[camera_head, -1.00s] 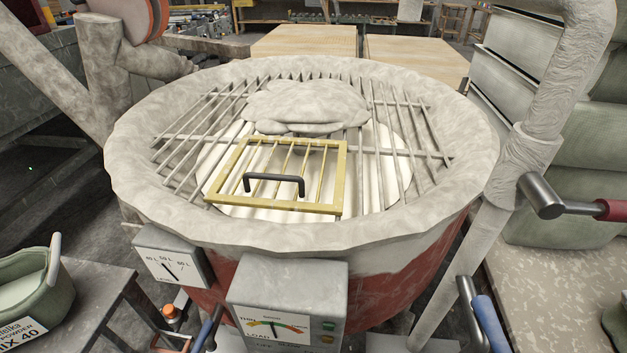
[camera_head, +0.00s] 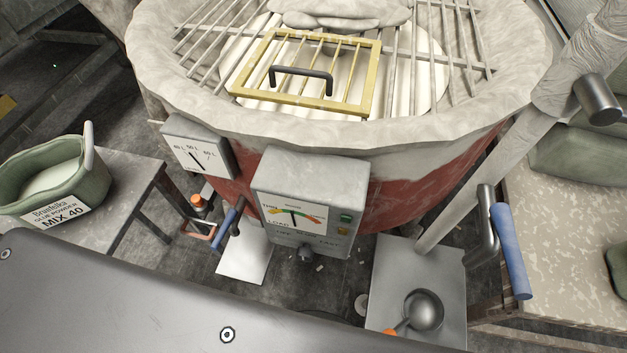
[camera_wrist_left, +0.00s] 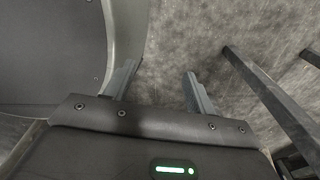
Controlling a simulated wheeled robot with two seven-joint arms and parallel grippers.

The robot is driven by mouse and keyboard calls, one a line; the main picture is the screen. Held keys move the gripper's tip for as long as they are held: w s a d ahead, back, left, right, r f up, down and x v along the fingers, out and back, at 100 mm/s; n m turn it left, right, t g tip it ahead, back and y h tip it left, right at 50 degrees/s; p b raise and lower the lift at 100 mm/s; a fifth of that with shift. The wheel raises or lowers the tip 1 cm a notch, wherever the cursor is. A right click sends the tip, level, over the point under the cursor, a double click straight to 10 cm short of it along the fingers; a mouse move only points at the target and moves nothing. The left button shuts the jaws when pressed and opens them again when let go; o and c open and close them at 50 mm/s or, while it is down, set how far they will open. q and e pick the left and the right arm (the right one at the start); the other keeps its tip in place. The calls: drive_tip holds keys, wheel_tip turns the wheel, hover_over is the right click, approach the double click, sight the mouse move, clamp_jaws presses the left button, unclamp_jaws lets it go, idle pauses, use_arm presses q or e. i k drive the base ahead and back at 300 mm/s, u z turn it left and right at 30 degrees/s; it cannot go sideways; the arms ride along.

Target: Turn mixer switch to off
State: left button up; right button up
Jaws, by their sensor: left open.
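The mixer (camera_head: 430,170) is a large red drum with a pale, crusted rim, at the upper middle of the head view. A grey control box (camera_head: 313,170) hangs on its front, with a coloured load dial (camera_head: 293,217) and small buttons on its face. A row of small lettering runs under the dial. The dark switch knob (camera_head: 305,252) sits at the box's lower edge; its setting is too small to tell. My left gripper (camera_wrist_left: 158,84) shows only in the left wrist view, open and empty above bare floor, away from the switch. My right gripper is not in view.
A level gauge box (camera_head: 197,148) hangs left of the control box. A green tub (camera_head: 75,180) stands on a side table at left. A table leg (camera_wrist_left: 270,100) stands right of my left gripper.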

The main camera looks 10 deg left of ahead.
sight(304, 253)
drive_tip(key=k, duration=1.3)
drive_tip(key=u, duration=0.55)
drive_tip(key=i, duration=0.95)
drive_tip(key=z, duration=0.55)
